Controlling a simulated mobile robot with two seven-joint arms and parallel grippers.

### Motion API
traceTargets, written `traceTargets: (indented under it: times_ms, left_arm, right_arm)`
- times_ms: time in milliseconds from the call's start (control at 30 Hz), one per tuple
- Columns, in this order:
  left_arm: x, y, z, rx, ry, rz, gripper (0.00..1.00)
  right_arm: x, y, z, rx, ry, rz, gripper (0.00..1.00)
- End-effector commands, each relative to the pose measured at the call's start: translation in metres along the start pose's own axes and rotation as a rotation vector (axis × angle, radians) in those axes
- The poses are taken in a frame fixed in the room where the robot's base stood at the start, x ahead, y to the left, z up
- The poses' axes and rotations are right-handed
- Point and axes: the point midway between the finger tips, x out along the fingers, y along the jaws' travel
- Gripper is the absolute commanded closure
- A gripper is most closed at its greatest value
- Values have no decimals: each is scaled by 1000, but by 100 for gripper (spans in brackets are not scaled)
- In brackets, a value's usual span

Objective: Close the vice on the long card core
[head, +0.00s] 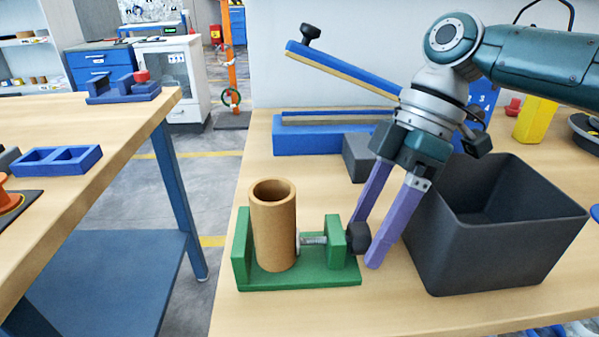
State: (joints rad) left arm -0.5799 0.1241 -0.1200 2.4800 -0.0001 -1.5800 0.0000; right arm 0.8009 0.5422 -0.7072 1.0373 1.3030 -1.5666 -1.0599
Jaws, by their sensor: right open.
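The long card core (274,228) is a brown hollow tube standing upright in the green vice (300,279). The vice has a tall jaw plate at its left, a silver screw (313,240) and a black knob (358,238) at its right. The screw's end reaches to the core's right side; I cannot tell whether it presses on it. My right gripper (364,243) has purple fingers and is open, pointing down around the black knob, one finger on its far side and one on its near right side. I cannot tell whether they touch the knob. My left gripper is not in view.
A dark open bin (433,265) stands just right of my right gripper. Behind are a grey block (359,158) and a blue device with a raised lever (340,69). A second table (112,115) with blue trays is at the left, across a gap. Table front left of the bin is clear.

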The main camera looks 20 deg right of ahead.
Motion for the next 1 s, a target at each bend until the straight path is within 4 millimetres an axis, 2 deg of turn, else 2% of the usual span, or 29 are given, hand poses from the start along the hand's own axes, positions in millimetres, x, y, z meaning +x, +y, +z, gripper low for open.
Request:
traceTargets:
  times_ms: [167,400,600,1000]
  left_arm:
    - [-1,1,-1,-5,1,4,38]
    - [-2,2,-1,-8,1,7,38]
    - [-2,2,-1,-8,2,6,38]
    - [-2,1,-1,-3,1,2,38]
  right_arm:
    - [-17,1,-1,-1,2,4,24]
    - [-66,1,0,0,2,6,24]
    - [-93,0,0,0,0,2,24]
    - [-99,0,0,-1,0,1,23]
